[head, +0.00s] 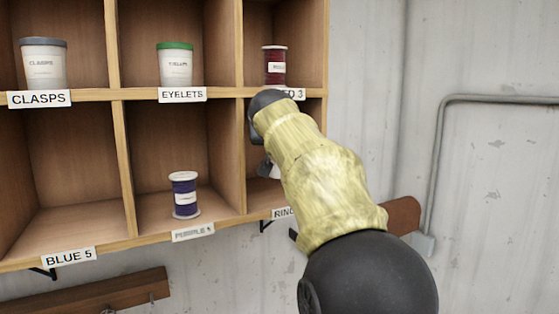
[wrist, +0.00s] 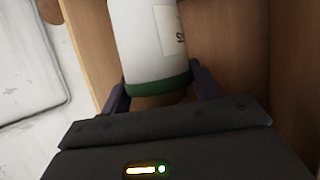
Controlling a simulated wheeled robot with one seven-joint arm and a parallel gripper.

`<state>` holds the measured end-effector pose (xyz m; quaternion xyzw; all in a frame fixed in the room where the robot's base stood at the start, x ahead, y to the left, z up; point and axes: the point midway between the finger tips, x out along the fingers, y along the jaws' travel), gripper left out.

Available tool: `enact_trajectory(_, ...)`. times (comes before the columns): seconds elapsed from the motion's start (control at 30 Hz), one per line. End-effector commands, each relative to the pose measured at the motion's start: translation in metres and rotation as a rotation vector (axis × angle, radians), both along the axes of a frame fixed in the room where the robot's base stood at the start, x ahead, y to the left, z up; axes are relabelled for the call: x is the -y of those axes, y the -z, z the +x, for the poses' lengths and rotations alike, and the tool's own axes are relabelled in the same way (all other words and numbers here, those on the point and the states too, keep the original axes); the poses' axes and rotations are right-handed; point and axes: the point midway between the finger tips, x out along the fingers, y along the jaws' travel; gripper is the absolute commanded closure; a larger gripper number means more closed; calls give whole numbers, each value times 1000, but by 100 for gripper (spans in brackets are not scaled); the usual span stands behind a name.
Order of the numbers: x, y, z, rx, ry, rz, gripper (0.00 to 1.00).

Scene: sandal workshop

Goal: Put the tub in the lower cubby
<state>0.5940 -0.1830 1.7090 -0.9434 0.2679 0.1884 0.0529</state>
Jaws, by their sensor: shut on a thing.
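In the wrist view, a white tub (wrist: 143,40) with a green band and a pale label sits between the two dark purple fingers of my gripper (wrist: 161,92). My gripper is shut on it. Wooden cubby walls show around the tub. In the head view, my arm reaches to the lower right cubby (head: 260,198), whose label, partly covered, reads "RING". My arm hides most of this cubby and nearly all of the gripper and tub. I cannot tell whether the tub touches the cubby floor.
A purple spool (head: 184,195) stands in the lower middle cubby. The lower left cubby (head: 75,180), labelled "BLUE 5", is empty. Above stand a CLASPS tub (head: 43,63), a green-lidded EYELETS tub (head: 175,65) and a dark red spool (head: 274,66). A conduit (head: 435,170) runs along the right wall.

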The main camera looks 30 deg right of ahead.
Motion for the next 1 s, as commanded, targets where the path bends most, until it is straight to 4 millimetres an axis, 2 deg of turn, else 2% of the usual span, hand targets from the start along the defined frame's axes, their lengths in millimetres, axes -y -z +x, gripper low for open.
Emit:
enact_trajectory(0.23,0,24,-2,0,2,-1,67)
enact_trajectory(0.67,1,31,-2,0,2,-1,67)
enact_trajectory(0.9,0,57,-2,-3,0,-1,67)
enact_trajectory(1.0,1,60,1,-2,1,-1,67)
